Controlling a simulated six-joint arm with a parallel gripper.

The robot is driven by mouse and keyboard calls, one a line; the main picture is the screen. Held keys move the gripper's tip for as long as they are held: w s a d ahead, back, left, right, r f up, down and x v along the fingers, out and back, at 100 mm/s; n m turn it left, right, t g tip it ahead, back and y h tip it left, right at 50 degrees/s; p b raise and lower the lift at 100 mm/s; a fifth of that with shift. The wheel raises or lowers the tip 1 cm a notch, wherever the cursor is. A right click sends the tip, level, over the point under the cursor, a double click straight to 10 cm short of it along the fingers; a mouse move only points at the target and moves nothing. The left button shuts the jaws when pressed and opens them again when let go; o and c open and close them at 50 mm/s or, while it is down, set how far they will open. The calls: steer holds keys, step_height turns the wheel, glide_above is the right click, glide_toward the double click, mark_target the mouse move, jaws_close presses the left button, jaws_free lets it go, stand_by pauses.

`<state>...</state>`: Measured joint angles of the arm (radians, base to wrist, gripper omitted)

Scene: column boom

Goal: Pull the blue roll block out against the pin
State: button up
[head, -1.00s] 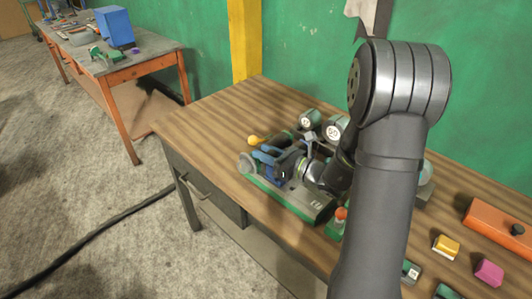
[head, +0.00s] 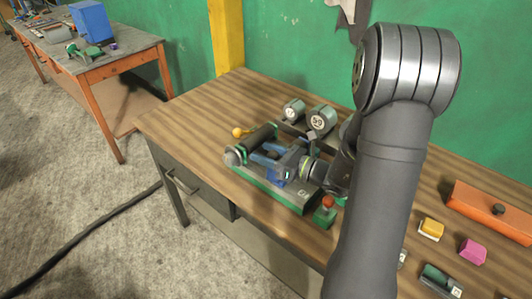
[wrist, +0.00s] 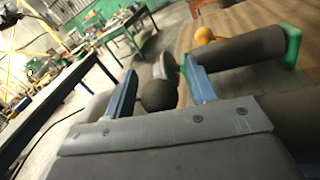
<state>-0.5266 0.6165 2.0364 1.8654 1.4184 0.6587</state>
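The fixture is a green-edged grey base (head: 262,182) on the wooden bench, with a dark roller (head: 260,136). A small blue part, probably the blue roll block (head: 276,178), shows below my gripper in the head view, partly covered. My gripper (head: 261,152) reaches over the fixture from the right. In the wrist view its two blue fingers (wrist: 159,68) stand well apart. A dark ball (wrist: 159,96) shows between them, with gaps on both sides. The dark roller (wrist: 240,48) with a green end lies right of the fingers. I cannot make out the pin.
A yellow ball knob (head: 238,132) and grey round knob (head: 233,157) stand at the fixture's left end. A red-topped green piece (head: 326,208) is in front right. Coloured blocks and an orange box (head: 492,210) lie further right.

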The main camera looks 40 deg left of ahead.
steer(key=w+d, duration=0.3)
steer(key=d, duration=1.4)
steer(key=shift+w, duration=0.2)
steer(key=s+a, duration=0.1)
steer(key=a, duration=0.4)
steer(key=s+a, duration=0.1)
steer(key=a, duration=0.5)
steer(key=s+a, duration=0.1)
steer(key=a, duration=0.4)
steer(key=shift+s+a, duration=0.15)
steer(key=shift+a, duration=0.25)
stand_by(1.2)
